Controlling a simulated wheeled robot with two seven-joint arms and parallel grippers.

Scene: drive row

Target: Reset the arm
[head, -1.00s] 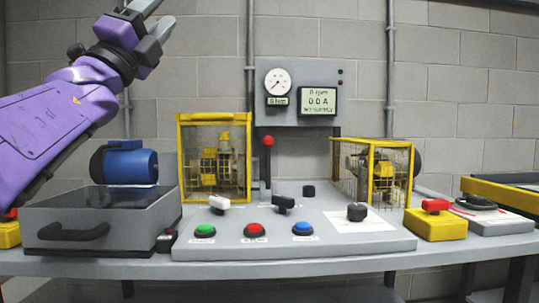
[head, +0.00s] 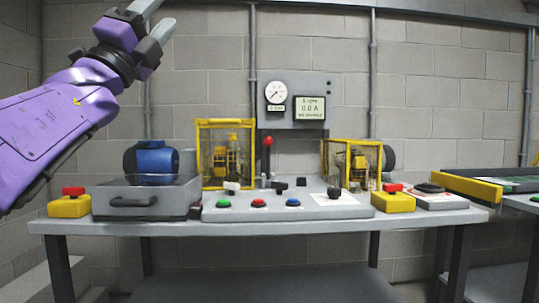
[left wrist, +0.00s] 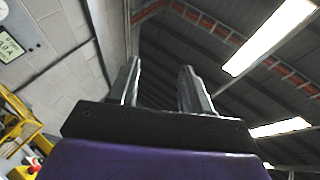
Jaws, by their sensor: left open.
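My left arm is purple and comes in from the left in the head view. Its gripper (head: 152,24) is raised high in front of the wall, well above the bench and touching nothing. In the left wrist view the two grey fingers of the left gripper (left wrist: 158,88) stand apart with nothing between them. They point up toward the ceiling. My right gripper is in neither view.
A bench (head: 180,228) carries a control panel (head: 350,211) with green, red and blue buttons, caged yellow machines (head: 225,152), a lidded grey box (head: 145,203) and yellow switch boxes (head: 394,202). A gauge board (head: 292,88) stands behind. Floor lies below.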

